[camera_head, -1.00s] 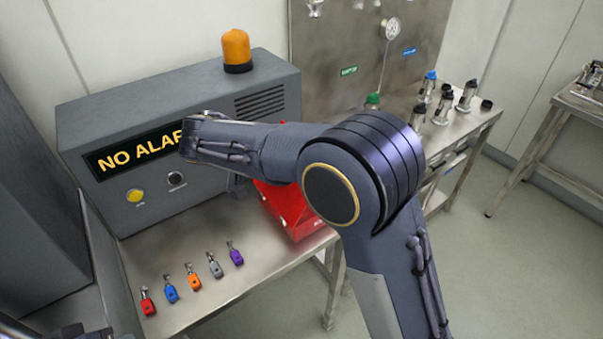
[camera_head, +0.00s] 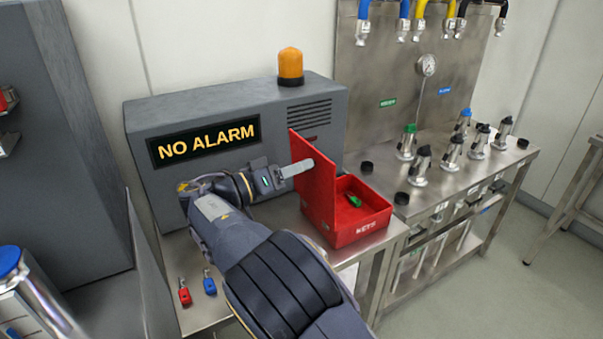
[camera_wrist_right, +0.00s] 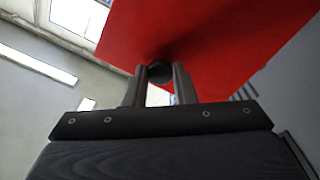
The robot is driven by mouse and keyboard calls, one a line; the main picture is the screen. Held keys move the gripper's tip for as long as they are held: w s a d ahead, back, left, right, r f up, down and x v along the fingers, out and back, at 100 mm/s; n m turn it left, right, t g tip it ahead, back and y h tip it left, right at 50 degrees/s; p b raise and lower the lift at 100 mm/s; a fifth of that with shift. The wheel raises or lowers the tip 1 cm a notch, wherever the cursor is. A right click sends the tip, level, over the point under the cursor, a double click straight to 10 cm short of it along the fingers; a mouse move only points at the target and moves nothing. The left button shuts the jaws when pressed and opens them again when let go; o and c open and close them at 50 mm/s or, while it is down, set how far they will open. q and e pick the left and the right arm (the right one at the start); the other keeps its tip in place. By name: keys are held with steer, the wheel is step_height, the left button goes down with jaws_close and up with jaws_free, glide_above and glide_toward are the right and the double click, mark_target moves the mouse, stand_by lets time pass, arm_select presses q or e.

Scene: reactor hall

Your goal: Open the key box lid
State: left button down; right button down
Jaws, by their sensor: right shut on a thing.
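The red key box (camera_head: 365,226), marked "KEYS", stands on the steel table in the head view. Its lid (camera_head: 318,190) stands up, roughly vertical, on the left side of the box. The inside shows, with a green item (camera_head: 354,201) lying in it. My right gripper (camera_head: 302,168) is at the outer face of the lid. In the right wrist view its two fingers (camera_wrist_right: 160,88) are shut on a dark round knob (camera_wrist_right: 160,72) on the red lid (camera_wrist_right: 205,38). My left gripper is not in view.
A grey alarm cabinet (camera_head: 240,105) reading "NO ALARM", with an orange beacon (camera_head: 290,66), stands behind the arm. Red (camera_head: 184,292) and blue (camera_head: 209,284) padlocks lie at the table's front. Several metal fittings stand on the bench (camera_head: 440,190) at right.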

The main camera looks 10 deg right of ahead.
steer(key=shift+a, duration=0.1)
stand_by(0.3)
steer(key=c, duration=1.2)
jaws_free()
steer(key=shift+b+v, duration=0.55)
steer(key=shift+v, duration=3.35)
steer(key=shift+f, duration=0.15)
